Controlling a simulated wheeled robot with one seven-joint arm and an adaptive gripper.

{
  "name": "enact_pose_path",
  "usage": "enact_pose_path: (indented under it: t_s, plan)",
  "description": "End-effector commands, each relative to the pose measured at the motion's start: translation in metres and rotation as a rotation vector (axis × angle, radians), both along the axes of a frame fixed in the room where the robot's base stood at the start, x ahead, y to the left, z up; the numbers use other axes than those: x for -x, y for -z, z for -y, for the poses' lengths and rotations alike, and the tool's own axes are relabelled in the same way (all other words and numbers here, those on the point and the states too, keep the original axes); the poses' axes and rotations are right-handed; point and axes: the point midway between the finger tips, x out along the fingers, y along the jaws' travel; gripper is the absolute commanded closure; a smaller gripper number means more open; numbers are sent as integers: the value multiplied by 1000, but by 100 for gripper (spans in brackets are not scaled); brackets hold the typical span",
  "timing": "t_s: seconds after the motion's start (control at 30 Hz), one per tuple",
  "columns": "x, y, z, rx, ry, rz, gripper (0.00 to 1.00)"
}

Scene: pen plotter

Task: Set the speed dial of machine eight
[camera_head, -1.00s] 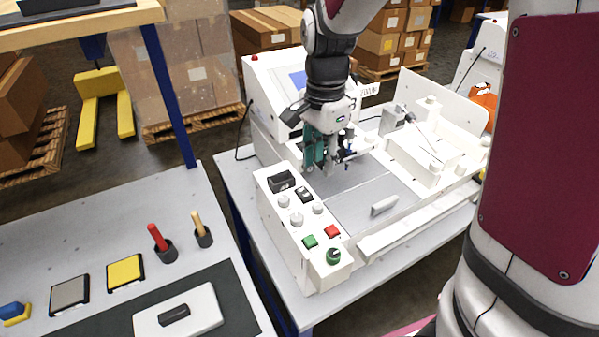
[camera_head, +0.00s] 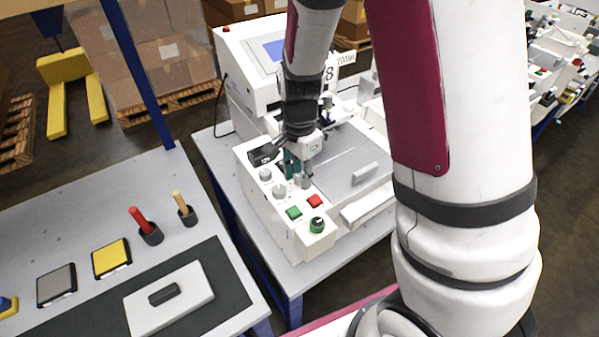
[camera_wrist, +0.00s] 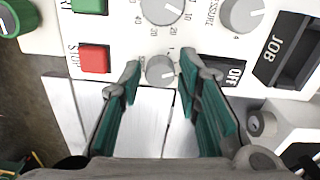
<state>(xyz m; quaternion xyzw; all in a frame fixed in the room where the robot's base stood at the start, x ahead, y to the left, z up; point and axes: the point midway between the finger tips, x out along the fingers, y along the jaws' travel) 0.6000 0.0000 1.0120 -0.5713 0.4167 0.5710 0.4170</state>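Machine eight (camera_head: 240,70) is a white plotter with a sign (camera_head: 330,73) reading 8. Its front panel carries several grey knobs. In the wrist view, one knob (camera_wrist: 162,10) has a scale with 10, 20, 30 and 40. The "PRESSURE" knob (camera_wrist: 240,15) is beside it. A smaller knob (camera_wrist: 160,70) is in line between my fingertips, its label mostly hidden. I cannot read which one is marked speed. My gripper (camera_wrist: 160,78) is open, its teal fingers apart on either side of the small knob. Contact cannot be told. In the head view, my gripper (camera_head: 297,172) is low over the panel.
A red stop button (camera_wrist: 93,58), a green button (camera_head: 294,212) and a green knob (camera_head: 317,225) are close to the knobs. A workbench (camera_head: 90,190) stands to the left.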

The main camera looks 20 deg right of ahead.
Motion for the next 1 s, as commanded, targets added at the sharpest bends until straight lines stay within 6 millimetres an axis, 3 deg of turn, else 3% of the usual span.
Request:
enact_pose_path:
  t_s: [0.17, 0.33, 0.67, 1.0]
  plan:
    - [0, 0, 0, 0, 0, 0, 69]
    - [0, 0, 0, 0, 0, 0, 100]
    - [0, 0, 0, 0, -25, -1, 100]
    - [0, -1, 0, -1, -223, -1, 100]
